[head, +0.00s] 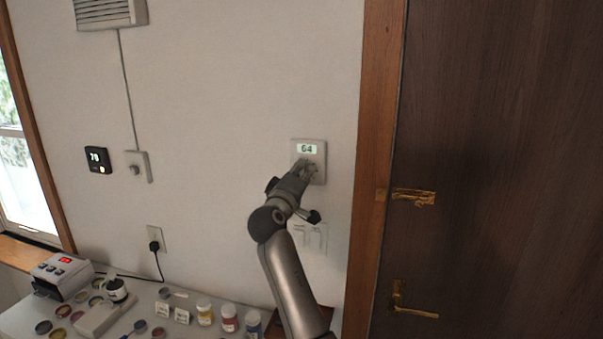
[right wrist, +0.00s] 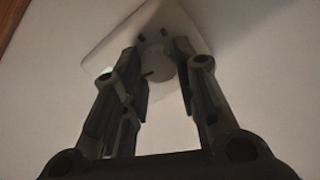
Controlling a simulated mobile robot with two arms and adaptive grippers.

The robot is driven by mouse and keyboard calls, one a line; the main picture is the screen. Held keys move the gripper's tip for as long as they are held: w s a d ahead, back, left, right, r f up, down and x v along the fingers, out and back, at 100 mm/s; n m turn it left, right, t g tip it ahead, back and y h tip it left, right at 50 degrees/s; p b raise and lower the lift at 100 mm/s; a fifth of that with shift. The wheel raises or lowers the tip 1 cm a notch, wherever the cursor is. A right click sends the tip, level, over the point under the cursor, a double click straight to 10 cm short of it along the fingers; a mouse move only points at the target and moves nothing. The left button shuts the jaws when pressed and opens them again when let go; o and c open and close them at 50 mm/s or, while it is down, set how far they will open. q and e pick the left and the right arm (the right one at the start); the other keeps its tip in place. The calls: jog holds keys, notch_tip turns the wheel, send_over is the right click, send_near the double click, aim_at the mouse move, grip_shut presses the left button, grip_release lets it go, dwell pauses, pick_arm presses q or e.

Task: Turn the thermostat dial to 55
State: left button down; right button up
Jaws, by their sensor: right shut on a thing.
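The thermostat (head: 321,172) is a pale square plate on the wall beside the door frame. Its lit display (head: 307,149) reads 64. My right gripper (head: 304,166) is at the lower part of the plate, in front of the dial, and covers it in the head view. In the right wrist view the round pale dial (right wrist: 157,66) sits between the two fingers of my right gripper (right wrist: 160,62), which are shut on it. A small dark mark shows on the dial's lower left. My left gripper is not in view.
Light switches (head: 317,238) are just below the thermostat. A wooden door frame (head: 369,150) and a dark door with brass fittings stand to the right. A dark wall unit (head: 98,160) reading about 70 is far left. A table with jars (head: 229,318) is below.

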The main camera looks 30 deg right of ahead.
jog(key=shift+r+n, duration=0.2)
jog(key=shift+n, duration=0.5)
jog(key=o, duration=1)
jog(key=shift+w+d+f, duration=0.1)
jog(key=shift+f, duration=0.1)
jog(key=shift+o, duration=0.2)
jog(key=v, duration=1.2)
